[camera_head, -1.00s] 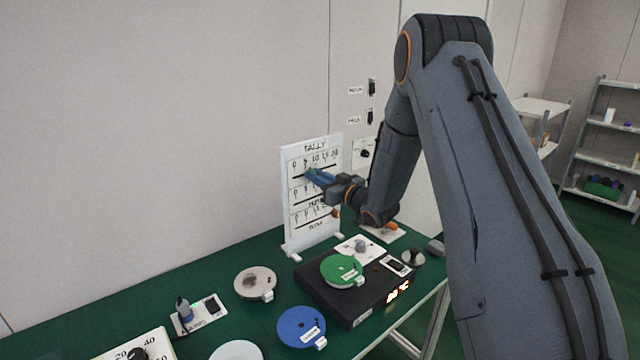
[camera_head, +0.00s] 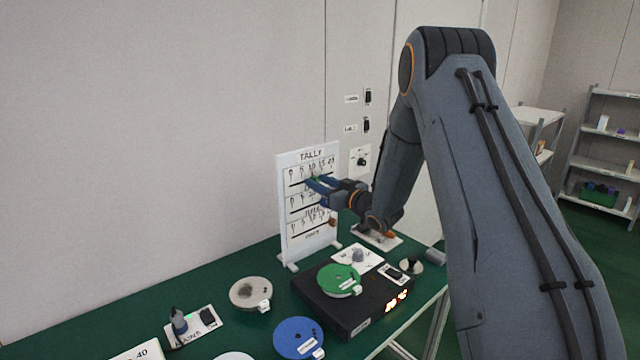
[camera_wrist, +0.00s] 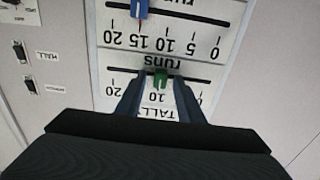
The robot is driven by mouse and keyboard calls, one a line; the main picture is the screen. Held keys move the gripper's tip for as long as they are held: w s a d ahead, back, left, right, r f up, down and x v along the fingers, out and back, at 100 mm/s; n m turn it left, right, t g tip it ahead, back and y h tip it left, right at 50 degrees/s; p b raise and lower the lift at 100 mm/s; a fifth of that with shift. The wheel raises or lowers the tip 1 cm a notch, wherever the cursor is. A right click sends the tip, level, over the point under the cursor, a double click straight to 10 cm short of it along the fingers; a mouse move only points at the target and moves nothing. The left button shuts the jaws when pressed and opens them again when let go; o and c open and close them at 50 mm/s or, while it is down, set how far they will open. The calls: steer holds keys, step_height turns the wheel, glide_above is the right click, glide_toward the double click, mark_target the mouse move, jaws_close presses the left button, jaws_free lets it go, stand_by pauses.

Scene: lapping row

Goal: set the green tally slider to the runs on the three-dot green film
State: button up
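The white TALLY board (camera_head: 290,240) stands upright at the back of the bench, with several slotted number rows. In the wrist view the board (camera_wrist: 228,58) appears upside down. The green slider (camera_wrist: 160,79) sits on the top row, near the 10 mark. My gripper (camera_wrist: 158,88) has its two fingers apart, one on each side of the green slider, with gaps showing. It also shows at the board in the head view (camera_head: 312,184). A green film disc (camera_head: 338,279) with a pale label lies on the black box; its dots are too small to make out.
A blue slider (camera_wrist: 139,8) is on the row below, near 15. The black box (camera_head: 352,312) has a lit display. A blue disc (camera_head: 296,337) and a grey disc (camera_head: 250,291) lie on the green bench. Wall switches (camera_head: 367,97) are right of the board.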

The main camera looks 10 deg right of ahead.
steer(key=b+v, duration=0.2)
steer(key=v, duration=0.5)
steer(key=shift+s+d, duration=0.15)
steer(key=shift+s, duration=0.15)
steer(key=shift+d, duration=0.1)
